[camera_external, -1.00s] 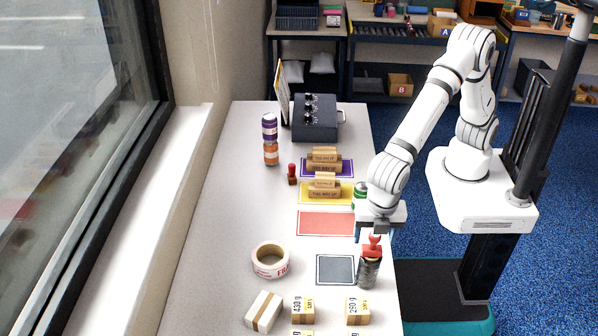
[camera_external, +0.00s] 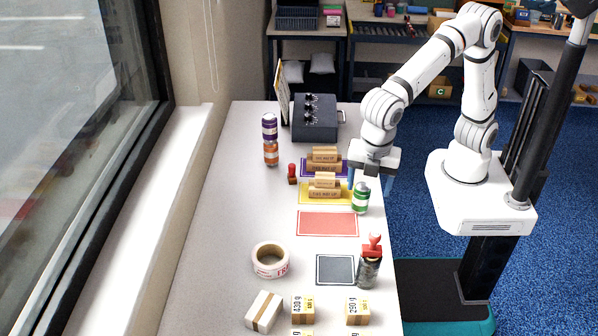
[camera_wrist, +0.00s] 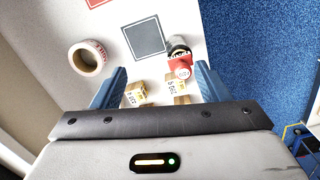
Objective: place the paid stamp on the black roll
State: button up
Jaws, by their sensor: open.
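A red stamp (camera_external: 373,243) with a knobbed handle stands upright on top of the dark, black roll (camera_external: 369,272) near the table's right edge. In the wrist view the red stamp (camera_wrist: 178,64) shows a pale round end, and the dark roll (camera_wrist: 177,42) is partly hidden by it. I cannot read the word on the stamp. My gripper (camera_external: 371,180) is open and empty, apart from the stamp and farther back along the table, over the right edge near the green-labelled bottle. Its two blue fingers are spread in the wrist view.
A dark square mat (camera_external: 335,270) lies beside the roll, with a tape roll (camera_external: 270,261) to its left. Small cartons (camera_external: 303,309) stand in front. The green bottle (camera_external: 361,198) stands close to my gripper. Another red stamp (camera_external: 292,174) stands farther back.

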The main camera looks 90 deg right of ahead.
jog(key=s+d+r+m, duration=0.1)
jog(key=d+m, duration=0.2)
jog(key=d, duration=0.4)
jog(key=s+d+r+m+t+y, duration=0.1)
jog(key=d+r+m, duration=0.1)
jog(key=d, duration=0.5)
jog(key=s+d+r+m, duration=0.1)
jog(key=s+d+m, duration=0.15)
jog(key=d, duration=0.55)
jog(key=s+d+f+m+t, duration=0.2)
jog(key=s+d+f+m, duration=0.1)
jog(key=s+d+m, duration=0.5)
jog(key=s+d, duration=0.1)
jog(key=d, duration=0.2)
jog(key=shift+s+d, duration=0.25)
jog(key=shift+d, duration=0.1)
